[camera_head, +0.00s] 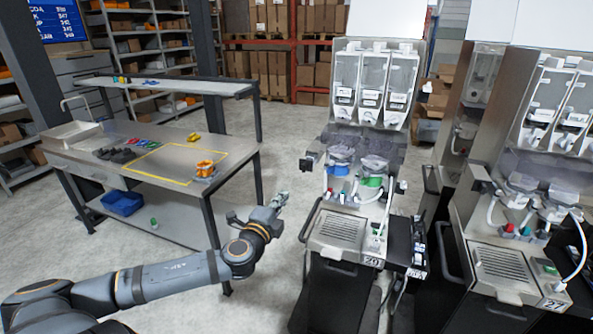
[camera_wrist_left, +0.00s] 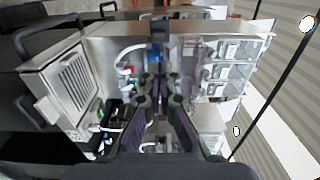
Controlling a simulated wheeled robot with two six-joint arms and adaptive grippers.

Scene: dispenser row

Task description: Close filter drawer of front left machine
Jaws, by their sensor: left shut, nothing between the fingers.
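The front left machine (camera_head: 383,131) stands in the middle of the head view, with three clear canisters on top, a mixing area with blue and green parts, and a drip grille low in front. A dark part (camera_head: 308,164) sticks out at its left side; I cannot tell whether it is the filter drawer. My left gripper (camera_head: 281,199) is shut and empty, left of the machine and apart from it. In the left wrist view, my gripper's fingers (camera_wrist_left: 158,84) are close together, with a machine turned sideways behind them, its grille (camera_wrist_left: 75,82) at left. My right gripper is out of view.
A second machine (camera_head: 497,264) stands close on the right, with a black box (camera_head: 405,238) between the two. A workbench (camera_head: 125,176) with small parts and an orange object (camera_head: 205,169) stands at left. Open floor lies between bench and machine.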

